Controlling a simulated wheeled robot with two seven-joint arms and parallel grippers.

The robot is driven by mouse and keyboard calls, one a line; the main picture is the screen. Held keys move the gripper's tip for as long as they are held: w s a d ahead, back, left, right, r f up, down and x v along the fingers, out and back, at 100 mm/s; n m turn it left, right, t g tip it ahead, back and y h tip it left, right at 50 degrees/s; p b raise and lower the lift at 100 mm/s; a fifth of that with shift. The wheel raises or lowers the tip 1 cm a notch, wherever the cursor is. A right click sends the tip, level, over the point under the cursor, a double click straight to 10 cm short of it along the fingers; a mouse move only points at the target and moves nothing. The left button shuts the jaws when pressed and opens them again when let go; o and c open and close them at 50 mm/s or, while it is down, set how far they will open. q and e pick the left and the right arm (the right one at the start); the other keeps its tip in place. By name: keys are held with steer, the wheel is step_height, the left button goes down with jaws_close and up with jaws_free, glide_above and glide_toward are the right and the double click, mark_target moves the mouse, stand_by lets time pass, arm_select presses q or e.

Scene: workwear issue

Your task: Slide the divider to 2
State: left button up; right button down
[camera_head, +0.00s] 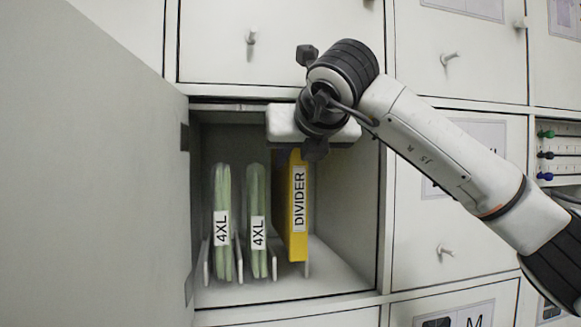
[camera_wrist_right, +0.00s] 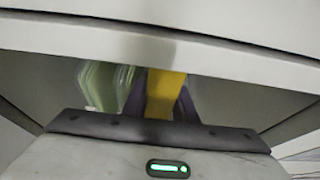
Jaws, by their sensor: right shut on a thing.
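A yellow divider (camera_head: 298,230) with a white DIVIDER label stands upright inside an open locker compartment, right of two green packs. My right gripper (camera_head: 294,155) reaches into the top of the compartment and is shut on the divider's upper part. Its fingers are mostly hidden behind the wrist in the head view. In the right wrist view the yellow divider (camera_wrist_right: 164,92) stands between the two dark fingers. No number 2 mark can be made out. My left gripper is not in view.
Two packs labelled 4XL, a left one (camera_head: 221,225) and a middle one (camera_head: 257,222), stand in white holders left of the divider. The open door (camera_head: 95,180) fills the left side. The floor right of the divider (camera_head: 338,275) is free. Closed lockers with knobs surround the compartment.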

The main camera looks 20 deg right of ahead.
steer(key=shift+d, duration=0.3)
steer(key=c, duration=1.5)
jaws_free()
steer(key=shift+a, duration=0.1)
steer(key=shift+o, duration=0.3)
steer(key=shift+s, duration=0.1)
steer(key=shift+s+r, duration=0.15)
steer(key=shift+s, duration=0.2)
steer(key=b+v, duration=0.2)
steer(key=v, duration=0.7)
steer(key=shift+s, duration=0.2)
steer(key=shift+r, duration=0.1)
